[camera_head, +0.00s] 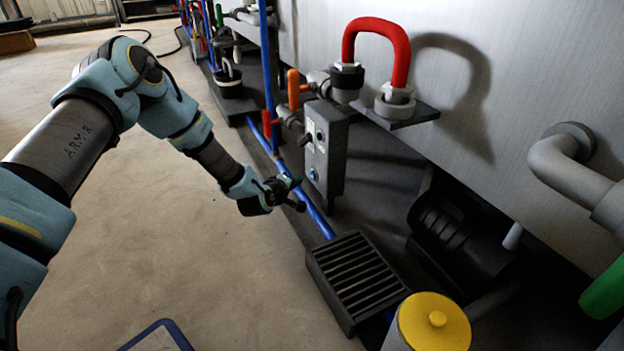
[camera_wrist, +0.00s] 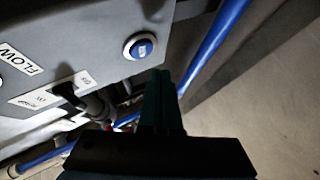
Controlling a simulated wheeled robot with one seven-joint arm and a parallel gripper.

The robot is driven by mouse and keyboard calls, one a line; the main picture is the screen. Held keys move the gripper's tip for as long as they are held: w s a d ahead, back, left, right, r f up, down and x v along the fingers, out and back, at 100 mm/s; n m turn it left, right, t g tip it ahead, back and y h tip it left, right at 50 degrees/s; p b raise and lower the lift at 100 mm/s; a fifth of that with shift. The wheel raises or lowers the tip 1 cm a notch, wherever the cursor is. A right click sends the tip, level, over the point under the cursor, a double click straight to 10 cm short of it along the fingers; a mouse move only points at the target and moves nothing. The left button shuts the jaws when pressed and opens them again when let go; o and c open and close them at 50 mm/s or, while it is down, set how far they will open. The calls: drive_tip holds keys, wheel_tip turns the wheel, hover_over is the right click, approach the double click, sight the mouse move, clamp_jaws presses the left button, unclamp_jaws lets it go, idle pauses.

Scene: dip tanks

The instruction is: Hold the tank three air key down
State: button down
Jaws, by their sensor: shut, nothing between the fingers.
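A grey control box (camera_head: 325,150) stands by the tank wall in the head view, with a round blue key (camera_head: 313,175) low on its face. In the wrist view the blue key (camera_wrist: 141,46) sits in a pale ring on the box face, beside a "FLOW" label. I cannot read a tank number on the box. My gripper (camera_head: 298,194) is shut and empty, just below and left of the key in the head view. In the wrist view the gripper's fingers (camera_wrist: 160,98) point up, just below and right of the key. They look apart from it.
A blue pipe (camera_head: 318,220) runs along the floor beside the box, close to my gripper. A dark slatted grate (camera_head: 355,275) and a yellow-topped canister (camera_head: 435,322) stand nearer. A red bent pipe (camera_head: 376,35) is above right.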

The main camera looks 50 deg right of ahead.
drive_tip(key=shift+s+d, duration=0.3)
drive_tip(key=shift+d, duration=0.45)
drive_tip(key=shift+d, duration=0.1)
idle(1.5)
drive_tip(key=shift+s+d, duration=0.15)
drive_tip(key=shift+d, duration=0.15)
drive_tip(key=shift+s+d, duration=0.2)
drive_tip(key=shift+d, duration=0.2)
idle(1.9)
drive_tip(key=shift+w+a, duration=0.3)
drive_tip(key=shift+a, duration=0.5)
drive_tip(key=shift+w+a, duration=0.1)
drive_tip(key=shift+w+a+p, duration=0.25)
drive_tip(key=shift+w+a, duration=0.05)
drive_tip(key=shift+a, duration=0.45)
drive_tip(key=shift+w+a+p, duration=0.25)
drive_tip(key=shift+a, duration=0.5)
drive_tip(key=shift+w+a+p, duration=0.25)
drive_tip(key=shift+w+a, duration=0.05)
drive_tip(key=shift+a, duration=0.45)
